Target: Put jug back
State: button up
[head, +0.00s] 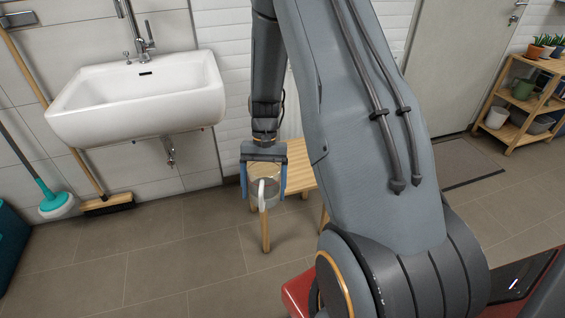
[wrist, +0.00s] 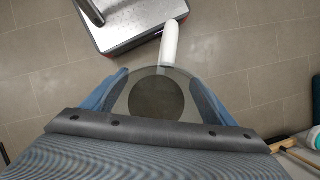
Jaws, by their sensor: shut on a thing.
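The jug (head: 265,196) is clear with a pale handle, and hangs upright between the blue fingers of my gripper (head: 263,182) in the head view. In the wrist view the jug (wrist: 157,97) sits between both fingers (wrist: 158,92), with its white handle (wrist: 170,42) pointing away from the gripper. My gripper is shut on the jug. In the head view the jug overlaps the near left end of a wooden stool or bench (head: 299,168); I cannot tell whether it touches it.
A white sink (head: 140,95) hangs on the left wall. A wooden shelf (head: 510,130) with pots stands at right. Tiled floor (head: 165,250) is clear at front left.

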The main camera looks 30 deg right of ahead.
jog(key=s+d+f+m+t+y, duration=0.1)
jog(key=s+d+m+t, duration=0.1)
jog(key=d+m, duration=0.5)
jog(key=s+d+f+m+t, duration=0.2)
jog(key=d+m, duration=0.4)
jog(key=d, duration=0.5)
jog(key=shift+s+m+t+y, duration=0.3)
jog(key=shift+m+y, duration=0.1)
jog(key=shift+w, duration=0.25)
